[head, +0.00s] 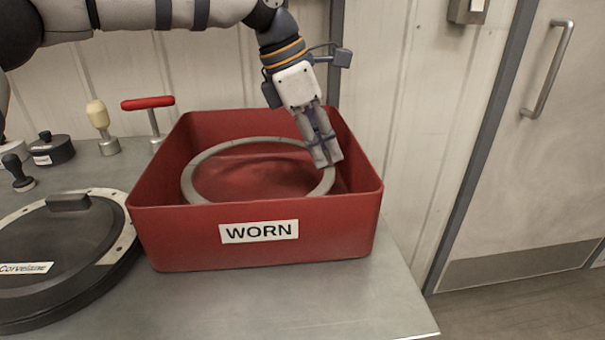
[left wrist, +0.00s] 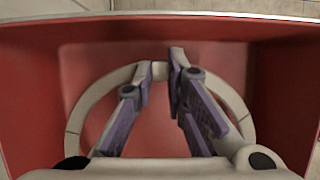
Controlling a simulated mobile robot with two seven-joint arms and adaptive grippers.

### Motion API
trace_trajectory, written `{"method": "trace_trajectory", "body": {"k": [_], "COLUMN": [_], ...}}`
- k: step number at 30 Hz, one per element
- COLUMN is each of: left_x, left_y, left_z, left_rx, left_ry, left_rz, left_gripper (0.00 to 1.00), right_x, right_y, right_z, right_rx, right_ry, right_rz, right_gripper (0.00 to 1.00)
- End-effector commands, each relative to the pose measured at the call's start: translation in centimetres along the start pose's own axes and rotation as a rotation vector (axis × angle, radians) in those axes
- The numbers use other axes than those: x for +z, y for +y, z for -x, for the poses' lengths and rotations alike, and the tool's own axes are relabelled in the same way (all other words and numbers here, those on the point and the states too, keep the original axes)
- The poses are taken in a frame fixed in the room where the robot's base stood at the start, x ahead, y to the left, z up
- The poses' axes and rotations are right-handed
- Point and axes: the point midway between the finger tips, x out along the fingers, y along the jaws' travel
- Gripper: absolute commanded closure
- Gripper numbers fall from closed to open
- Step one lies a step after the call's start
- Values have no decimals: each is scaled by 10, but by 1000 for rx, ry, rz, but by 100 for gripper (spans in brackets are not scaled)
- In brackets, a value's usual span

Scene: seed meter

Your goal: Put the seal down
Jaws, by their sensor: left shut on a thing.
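The seal (head: 205,160) is a grey ring inside the red bin labelled WORN (head: 310,231). My left gripper (head: 326,160) reaches down into the bin from above and is shut on the ring's right side. In the left wrist view, the fingertips (left wrist: 168,70) close on the far part of the seal (left wrist: 88,98), with red bin floor showing through the ring. The near part of the ring is hidden behind my gripper there. Whether the ring touches the bin floor I cannot tell. My right gripper is not in view.
Left of the bin is a round black lid (head: 60,235) with a pale rim. Behind it stand a red T-handle tool (head: 149,105), a tool with a cream knob (head: 98,115) and a black labelled container (head: 52,150). The table's front right (head: 370,295) is clear.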

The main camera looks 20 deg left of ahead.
Motion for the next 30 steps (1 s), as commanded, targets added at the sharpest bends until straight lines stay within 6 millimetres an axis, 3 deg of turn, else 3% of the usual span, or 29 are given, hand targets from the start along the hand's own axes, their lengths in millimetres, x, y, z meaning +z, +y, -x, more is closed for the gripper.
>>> {"method": "trace_trajectory", "body": {"k": [8,18,19,21,30], "left_x": [-17,-19,-19,-19,-18], "left_y": [1,1,1,1,1], "left_z": [-42,-46,-46,-46,-44], "left_rx": [2,2,3,3,3], "left_ry": [0,-1,-1,-1,-1], "left_rz": [0,-1,-1,-1,-1], "left_gripper": [100,100,80,67,67], "right_x": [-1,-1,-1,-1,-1], "right_y": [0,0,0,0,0], "right_z": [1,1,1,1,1], "right_rx": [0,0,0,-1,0], "right_ry": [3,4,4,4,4], "right_rz": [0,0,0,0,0], "right_gripper": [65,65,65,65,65]}}
